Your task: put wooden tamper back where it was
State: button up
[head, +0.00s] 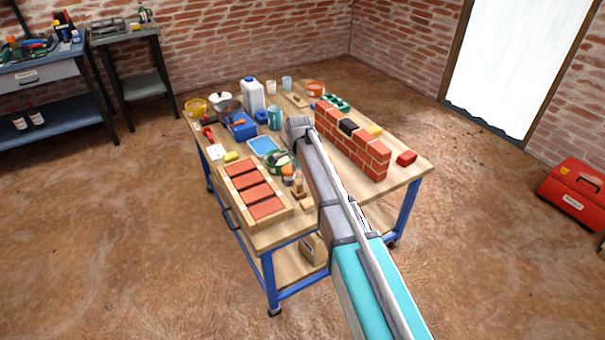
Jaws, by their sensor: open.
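A small upright wooden piece that looks like the wooden tamper (298,188) stands on the workbench (268,240) near its front edge. It is just right of the wooden frame with red bricks (284,206) and just left of my arm. I cannot make out my gripper; my arm crosses the middle of the bench and hides what lies behind it. Nothing visible is touching the tamper.
A green round container (277,161), blue tray (263,146) and white jug (252,95) crowd the left and back. A red toolbox (575,191) is on the floor.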

aim_at(300, 182)
jog(key=shift+r+p, duration=1.9)
jog(key=shift+r, duration=0.3)
jog(key=shift+s+d, duration=0.2)
jog(key=shift+d, duration=0.05)
jog(key=s+d+n, duration=1.1)
jog(key=s+d, duration=1.2)
jog(key=s, duration=0.2)
jog(key=shift+s+d, duration=0.3)
jog(key=shift+s, duration=0.1)
